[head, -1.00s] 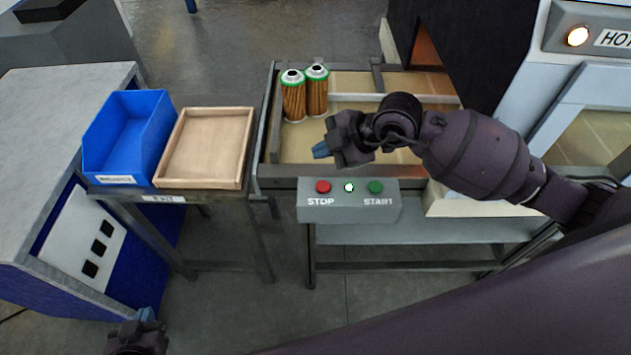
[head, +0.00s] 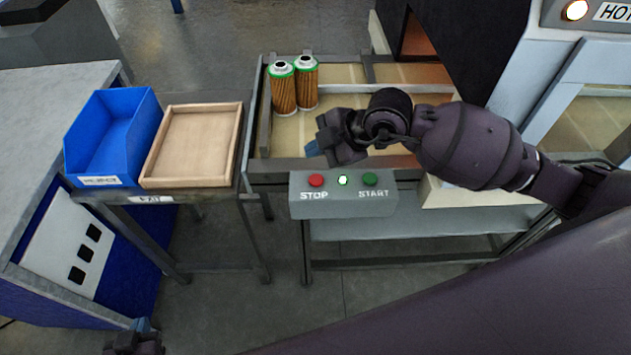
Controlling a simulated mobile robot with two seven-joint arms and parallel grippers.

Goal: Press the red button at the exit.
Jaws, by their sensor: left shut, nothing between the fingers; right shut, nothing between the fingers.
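The red button (head: 317,180) sits above the word STOP on a grey control box (head: 343,205) at the front of the conveyor. A lit light (head: 343,181) and a green button (head: 369,179) above START are to its right. My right gripper (head: 312,149) is shut and empty, its blue-grey fingertips pointing left, above and behind the red button in the picture; they appear apart from it. My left gripper (head: 142,326) is shut and empty at the bottom left edge, mostly cut off by the frame.
Two filter cartridges (head: 284,92) with green rims stand on the conveyor (head: 350,75) behind my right gripper. A blue bin (head: 112,135) and a wooden tray (head: 150,180) stand on a side table to the left. A machine with a HOT sign (head: 610,13) is at the right.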

